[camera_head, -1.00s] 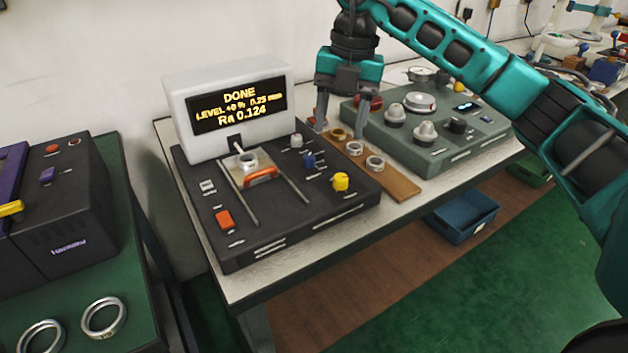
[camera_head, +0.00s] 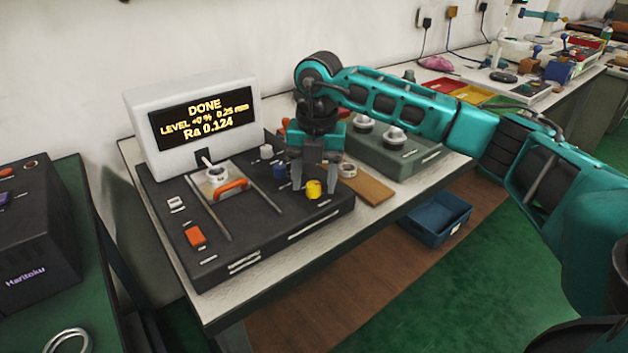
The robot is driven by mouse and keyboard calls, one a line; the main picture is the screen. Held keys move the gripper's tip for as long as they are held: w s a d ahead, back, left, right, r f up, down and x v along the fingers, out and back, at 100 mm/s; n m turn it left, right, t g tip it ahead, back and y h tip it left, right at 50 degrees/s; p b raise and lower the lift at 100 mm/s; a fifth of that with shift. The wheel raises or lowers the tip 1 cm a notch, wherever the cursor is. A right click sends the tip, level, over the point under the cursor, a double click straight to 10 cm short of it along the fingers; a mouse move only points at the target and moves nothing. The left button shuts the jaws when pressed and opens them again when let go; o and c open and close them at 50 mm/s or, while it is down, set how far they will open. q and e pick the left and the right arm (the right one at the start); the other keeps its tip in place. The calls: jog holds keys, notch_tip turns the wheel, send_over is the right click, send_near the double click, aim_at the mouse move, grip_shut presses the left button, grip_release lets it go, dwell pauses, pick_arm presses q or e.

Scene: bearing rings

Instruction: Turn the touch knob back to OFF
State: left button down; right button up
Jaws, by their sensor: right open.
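A black measuring device (camera_head: 285,233) stands on the bench, with a display (camera_head: 204,118) reading "DONE", "LEVEL +0 % 0.25 mm" and "Ra 0.124". On its top are a yellow knob (camera_head: 314,189), a blue knob (camera_head: 279,170) and a pale grey knob (camera_head: 266,151). Their labels are too small to read, so I cannot tell which is the touch knob. My right gripper (camera_head: 315,188) points down, open, its fingers on either side of the yellow knob in the picture. I cannot tell whether they touch it. My left gripper is out of view.
The device also carries an orange-red button (camera_head: 195,235), a ring (camera_head: 217,175) on a slide and an orange handle (camera_head: 232,185). A wooden board (camera_head: 369,187) with a ring (camera_head: 347,170) and a grey-green device (camera_head: 398,158) stand to the right. A blue bin (camera_head: 434,218) sits below.

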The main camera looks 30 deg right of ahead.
jog(key=shift+f, duration=0.2)
grip_shut()
dwell(0.5)
